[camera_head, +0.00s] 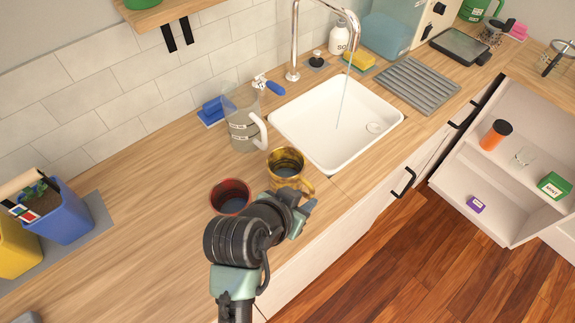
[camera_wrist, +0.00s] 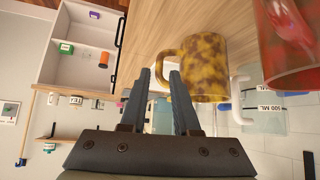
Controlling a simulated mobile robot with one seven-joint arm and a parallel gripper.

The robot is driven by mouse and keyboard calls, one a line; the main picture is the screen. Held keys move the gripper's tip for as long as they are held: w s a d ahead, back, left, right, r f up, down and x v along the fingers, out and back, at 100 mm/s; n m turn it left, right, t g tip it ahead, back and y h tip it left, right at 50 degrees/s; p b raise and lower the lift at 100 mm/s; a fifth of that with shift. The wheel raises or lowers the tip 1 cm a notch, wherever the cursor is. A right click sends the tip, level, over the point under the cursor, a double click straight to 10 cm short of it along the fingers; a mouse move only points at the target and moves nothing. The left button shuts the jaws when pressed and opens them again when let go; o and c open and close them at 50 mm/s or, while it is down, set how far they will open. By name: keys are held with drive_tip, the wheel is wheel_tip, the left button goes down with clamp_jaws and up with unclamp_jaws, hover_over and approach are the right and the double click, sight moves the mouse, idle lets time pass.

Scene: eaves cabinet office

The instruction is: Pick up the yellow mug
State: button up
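The yellow mug (camera_head: 287,165), mottled with brown, stands upright on the wooden counter by the sink's front left corner. Its handle points toward the front right in the head view. In the wrist view the mug (camera_wrist: 208,68) is at the upper middle, its handle (camera_wrist: 160,57) to the left. My gripper (camera_wrist: 160,75) is open, its two fingers apart, with the handle at the fingertips and partly hidden by the right finger. I cannot tell whether they touch. In the head view my gripper (camera_head: 304,203) is low at the mug's front side, partly hidden by my wrist.
A red mug (camera_head: 231,197) stands close left of the yellow mug. A clear measuring jug (camera_head: 243,122) stands behind it. The white sink (camera_head: 322,128) with running water lies to the right. The counter's front edge is close to my gripper. An open cabinet (camera_head: 480,185) stands at right.

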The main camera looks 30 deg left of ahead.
drive_tip(key=x, duration=0.3)
drive_tip(key=shift+w+d+r, duration=0.1)
drive_tip(key=shift+p+x, duration=0.35)
drive_tip(key=shift+x, duration=2.55)
drive_tip(key=shift+c, duration=0.2)
clamp_jaws()
